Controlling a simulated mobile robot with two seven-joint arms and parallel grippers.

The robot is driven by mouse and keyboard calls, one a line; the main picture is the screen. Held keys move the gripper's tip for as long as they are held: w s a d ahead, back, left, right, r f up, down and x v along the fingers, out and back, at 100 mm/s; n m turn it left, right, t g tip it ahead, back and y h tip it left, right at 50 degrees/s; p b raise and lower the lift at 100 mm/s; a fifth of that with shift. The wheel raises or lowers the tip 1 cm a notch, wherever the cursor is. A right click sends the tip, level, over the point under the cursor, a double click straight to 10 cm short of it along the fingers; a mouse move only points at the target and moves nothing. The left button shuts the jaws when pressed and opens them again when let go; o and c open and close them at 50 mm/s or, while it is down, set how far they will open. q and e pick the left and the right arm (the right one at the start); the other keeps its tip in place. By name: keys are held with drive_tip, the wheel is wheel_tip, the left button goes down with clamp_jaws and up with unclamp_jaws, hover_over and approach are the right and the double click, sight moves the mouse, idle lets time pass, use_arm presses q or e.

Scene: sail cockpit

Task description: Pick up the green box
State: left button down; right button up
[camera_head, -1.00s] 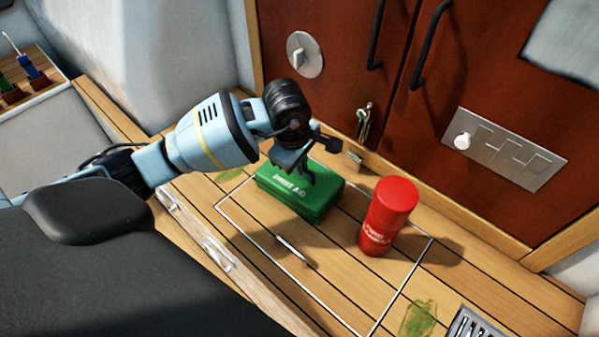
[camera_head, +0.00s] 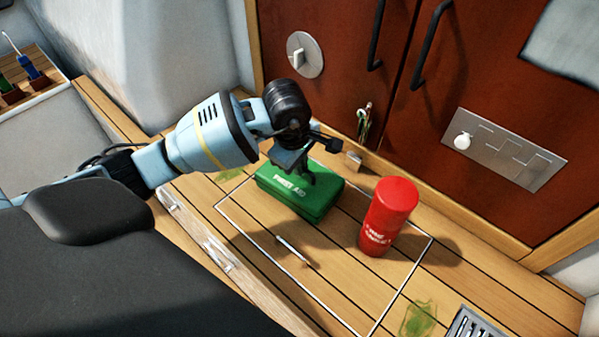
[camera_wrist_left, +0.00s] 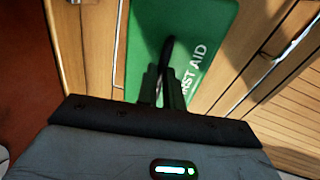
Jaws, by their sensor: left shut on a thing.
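The green box (camera_head: 310,199) with white first aid lettering lies on the wooden planks, inside a white outlined rectangle. My left gripper (camera_head: 309,178) reaches down onto its top from the upper left and is shut on the box's dark handle. In the left wrist view the box (camera_wrist_left: 215,28) fills the upper middle, and the fingers of my left gripper (camera_wrist_left: 165,82) meet on the black handle (camera_wrist_left: 166,52). The box appears to rest on the planks. My right gripper is not in view.
A red canister (camera_head: 388,215) stands upright right of the box. A thin white-and-dark stick (camera_head: 294,250) lies in front. Red cabinet doors (camera_head: 345,75) with black handles rise behind. A metal grate (camera_head: 472,324) and a green smear (camera_head: 418,318) are at lower right.

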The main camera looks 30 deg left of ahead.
use_arm(q)
drive_tip(key=shift+r, duration=0.1)
drive_tip(key=shift+r, duration=0.4)
drive_tip(key=r, duration=0.3)
drive_tip(key=shift+s+a+p, duration=0.1)
drive_tip(key=shift+a+p, duration=0.2)
drive_tip(key=shift+p, duration=0.1)
drive_tip(key=s+a+r, duration=0.1)
drive_tip(key=s+a, duration=0.7)
drive_tip(key=a, duration=0.4)
drive_tip(key=shift+s+a, duration=0.25)
drive_tip(key=shift+a, duration=0.15)
drive_tip(key=shift+r, duration=0.1)
